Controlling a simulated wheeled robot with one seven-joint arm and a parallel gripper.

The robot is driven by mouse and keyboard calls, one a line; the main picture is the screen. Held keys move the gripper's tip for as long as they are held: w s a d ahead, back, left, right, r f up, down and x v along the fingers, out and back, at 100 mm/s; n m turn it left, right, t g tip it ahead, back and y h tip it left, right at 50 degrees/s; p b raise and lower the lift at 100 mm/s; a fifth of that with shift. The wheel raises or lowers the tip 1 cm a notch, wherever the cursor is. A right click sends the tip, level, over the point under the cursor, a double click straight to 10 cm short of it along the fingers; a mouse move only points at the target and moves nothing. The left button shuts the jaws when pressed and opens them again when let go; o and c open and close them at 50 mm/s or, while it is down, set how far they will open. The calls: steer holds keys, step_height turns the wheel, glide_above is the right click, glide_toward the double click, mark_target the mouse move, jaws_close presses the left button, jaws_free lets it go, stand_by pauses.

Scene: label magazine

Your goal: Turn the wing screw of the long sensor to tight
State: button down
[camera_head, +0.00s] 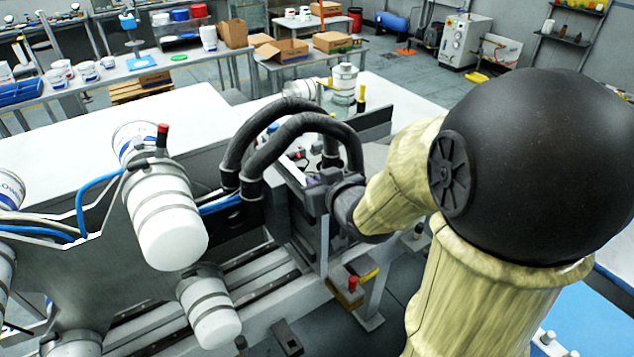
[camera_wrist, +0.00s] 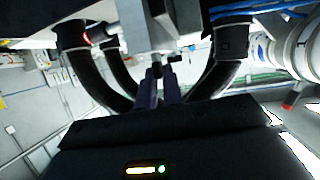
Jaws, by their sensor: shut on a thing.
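My gripper (camera_wrist: 165,76) shows in the wrist view as two narrow dark purple fingers pointing up, close together. They are shut on a small dark piece (camera_wrist: 173,58) at their tips, which looks like the wing screw; its wings and angle are too small to read. Just above is a grey metal bracket or sensor body (camera_wrist: 133,27); I cannot tell for sure that it is the long sensor. In the head view my gripper (camera_head: 318,190) is at the machine's middle, beside the black hoses, and its fingertips and the screw are largely hidden.
Thick black hoses (camera_head: 292,125) arch close to my gripper and flank it in the wrist view (camera_wrist: 90,75). White cylinders (camera_head: 168,222) with blue cables stand at left. A small post with red and yellow parts (camera_head: 352,284) is below. Benches with boxes (camera_head: 284,50) are far back.

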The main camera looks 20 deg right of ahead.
steer(key=shift+a+f+m+h+b, duration=0.15)
steer(key=shift+m+h+b, duration=0.95)
steer(key=shift+b, duration=1.15)
steer(key=shift+a+m+h+b, duration=0.15)
steer(key=shift+m+h+b, duration=0.35)
steer(key=shift+m+h, duration=0.7)
steer(key=shift+w+a+r+m+g+h+p, duration=0.1)
steer(key=shift+m+g+h+p, duration=0.15)
steer(key=shift+m+h+p, duration=0.35)
steer(key=shift+a+r+m+g+h+p, duration=0.1)
steer(key=shift+m+g+h+p, duration=0.25)
steer(key=shift+h, duration=0.55)
steer(key=m+g+h+p, duration=0.1)
steer(key=m+g+h, duration=0.1)
steer(key=m+g+h+p, duration=0.2)
steer(key=m, duration=0.1)
steer(key=m+g+h+p, duration=0.2)
steer(key=m+h, duration=0.1)
steer(key=shift+w+a, duration=0.35)
steer(key=shift+m, duration=0.25)
steer(key=c, duration=1.5)
jaws_free()
steer(key=shift+w+d, duration=0.1)
steer(key=shift+d, duration=0.05)
steer(key=shift+c, duration=0.2)
